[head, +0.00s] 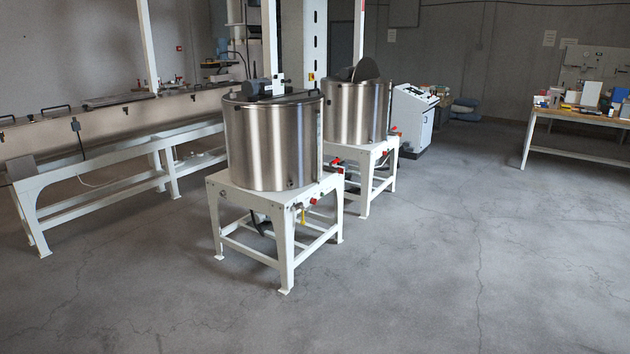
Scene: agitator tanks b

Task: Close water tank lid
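Two steel cylindrical tanks stand on white frames. The near tank (272,145) is left of the middle of the head view; its top (285,97) looks flat, with a dark motor unit on it. The far tank (357,115) stands behind it to the right. A dark rounded lid (366,69) is tilted up on the far tank's top. No label shows which tank is the water tank. My gripper is not in view, and neither tank is within touch of any visible part of me.
The near stand (286,250) has red-handled valves (337,162) on its right side. A long trough on a white frame (100,182) runs along the left. A grey-white console (412,118) stands behind the far tank. A workbench (575,117) is at right. The floor at front and right is clear.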

